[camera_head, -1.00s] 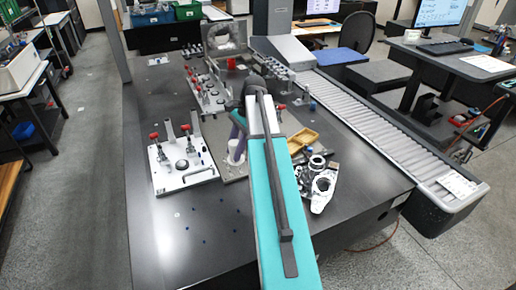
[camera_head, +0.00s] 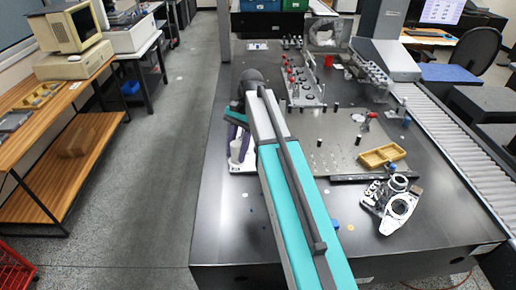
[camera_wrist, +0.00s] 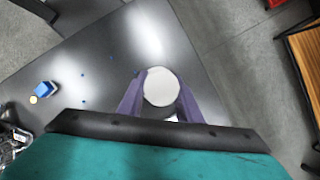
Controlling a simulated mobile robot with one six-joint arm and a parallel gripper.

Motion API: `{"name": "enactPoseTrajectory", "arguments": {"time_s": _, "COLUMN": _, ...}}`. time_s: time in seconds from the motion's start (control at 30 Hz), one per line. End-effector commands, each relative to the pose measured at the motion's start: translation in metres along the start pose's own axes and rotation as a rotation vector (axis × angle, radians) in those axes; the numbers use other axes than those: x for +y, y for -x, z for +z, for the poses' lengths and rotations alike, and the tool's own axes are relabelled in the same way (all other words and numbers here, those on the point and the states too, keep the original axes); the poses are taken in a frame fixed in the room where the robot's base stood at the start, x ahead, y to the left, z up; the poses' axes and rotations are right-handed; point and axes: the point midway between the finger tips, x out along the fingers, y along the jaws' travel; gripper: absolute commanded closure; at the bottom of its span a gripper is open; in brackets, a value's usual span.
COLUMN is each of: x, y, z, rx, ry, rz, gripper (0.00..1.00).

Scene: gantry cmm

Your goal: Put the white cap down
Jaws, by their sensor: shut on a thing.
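The white cap (camera_wrist: 162,88) shows as a pale round disc between the two purple fingers of my gripper (camera_wrist: 160,94) in the wrist view. The fingers are shut on its sides. Behind it in that view lies the dark tabletop (camera_wrist: 98,68). In the head view my gripper (camera_head: 239,138) is over the left part of the table, near its left edge. White surfaces show just below the purple fingers there, partly hidden by my arm; I cannot tell cap from fixture plate. The cap's height above the table is unclear.
A yellow tray (camera_head: 382,156) and a grey metal part (camera_head: 392,204) lie on the right of the table. Clamps with red knobs (camera_head: 291,72) stand farther back. A small blue block (camera_wrist: 45,89) lies left in the wrist view. The front left tabletop (camera_head: 225,235) is clear.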

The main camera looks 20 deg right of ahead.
Motion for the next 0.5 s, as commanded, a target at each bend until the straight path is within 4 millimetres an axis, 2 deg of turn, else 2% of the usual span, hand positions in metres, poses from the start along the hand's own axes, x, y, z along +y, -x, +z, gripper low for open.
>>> {"name": "enactPoseTrajectory", "arguments": {"time_s": 0.03, "x": -0.006, "y": -0.003, "z": 0.007, "rx": -0.001, "ry": 0.023, "rz": 0.01, "gripper": 0.9}}
{"name": "enactPoseTrajectory", "arguments": {"time_s": 0.2, "x": -0.015, "y": -0.007, "z": 0.02, "rx": -0.004, "ry": 0.063, "rz": 0.026, "gripper": 0.9}}
{"name": "enactPoseTrajectory", "arguments": {"time_s": 0.5, "x": -0.016, "y": -0.008, "z": 0.021, "rx": -0.004, "ry": 0.067, "rz": 0.028, "gripper": 0.9}}
